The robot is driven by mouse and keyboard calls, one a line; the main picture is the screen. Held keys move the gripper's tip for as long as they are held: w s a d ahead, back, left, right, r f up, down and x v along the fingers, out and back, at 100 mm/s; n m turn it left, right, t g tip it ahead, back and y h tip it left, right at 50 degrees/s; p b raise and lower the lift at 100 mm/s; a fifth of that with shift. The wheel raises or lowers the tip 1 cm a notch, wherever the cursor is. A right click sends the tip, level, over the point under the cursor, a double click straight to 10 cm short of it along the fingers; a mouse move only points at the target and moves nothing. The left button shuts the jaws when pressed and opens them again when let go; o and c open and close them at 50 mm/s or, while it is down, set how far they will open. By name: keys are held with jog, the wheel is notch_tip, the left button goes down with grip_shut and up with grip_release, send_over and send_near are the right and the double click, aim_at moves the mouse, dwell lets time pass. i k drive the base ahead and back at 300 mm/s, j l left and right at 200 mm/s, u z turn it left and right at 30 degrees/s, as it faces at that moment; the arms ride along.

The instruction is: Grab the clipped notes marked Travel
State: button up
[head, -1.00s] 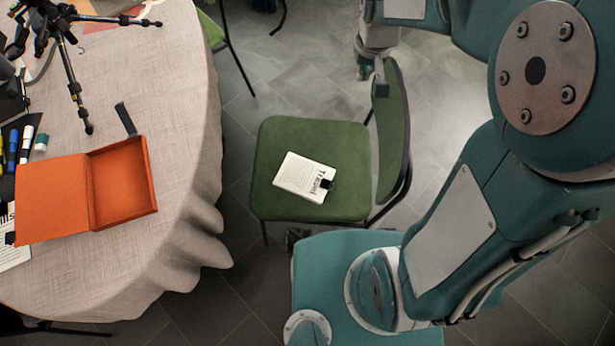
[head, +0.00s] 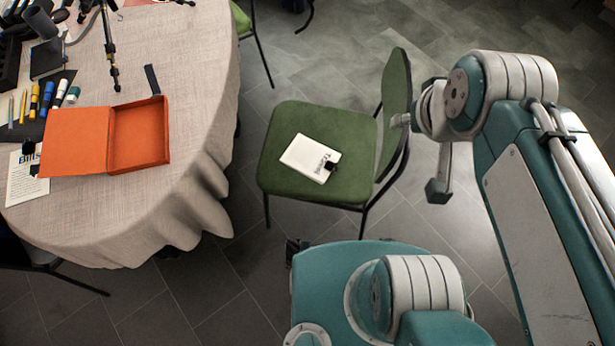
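The clipped notes (head: 306,156) are a white pad lying flat on the green chair seat (head: 285,180). A black binder clip (head: 332,166) grips their right end. Dark lettering beside the clip looks like "Travel". My gripper (head: 420,155) is right of the chair's backrest, apart from the notes. Its fingers are spread and nothing shows between them. One finger ends close to the backrest's edge; I cannot tell whether they touch.
The green backrest (head: 396,95) stands between my gripper and the notes. On the left, a cloth-covered table (head: 200,120) holds an open orange box (head: 140,138), several markers (head: 48,95), a tripod (head: 108,45) and another clipped paper (head: 25,180). Floor right of the chair is clear.

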aim_at(310, 159)
jog(key=k+l+u, duration=0.35)
jog(key=l, duration=0.15)
jog(key=k+l+u, duration=0.35)
jog(key=l, duration=0.15)
jog(key=l+u, duration=0.25)
jog(key=l, duration=0.4)
jog(key=l+u, duration=0.25)
jog(key=l, duration=0.45)
jog(key=k+l+u, duration=0.25)
jog(key=l, duration=0.4)
jog(key=i+l+u, duration=0.1)
jog(key=l+u, duration=0.35)
jog(key=l, duration=0.7)
jog(key=k+l+u, duration=0.1)
jog(key=l+u, duration=0.35)
jog(key=l, duration=0.7)
jog(key=i+l+u, duration=0.25)
jog(key=l+u, duration=0.25)
jog(key=l, duration=0.7)
jog(key=l+u, duration=0.5)
jog(key=l, duration=0.7)
jog(key=i+l+u, duration=0.35)
jog(key=l, duration=0.25)
jog(key=i+l+u, duration=0.15)
jog(key=l, duration=0.2)
jog(key=i+l+u, duration=0.2)
jog(key=l, duration=0.15)
jog(key=i+l+u, duration=0.55)
jog(key=i, duration=0.25)
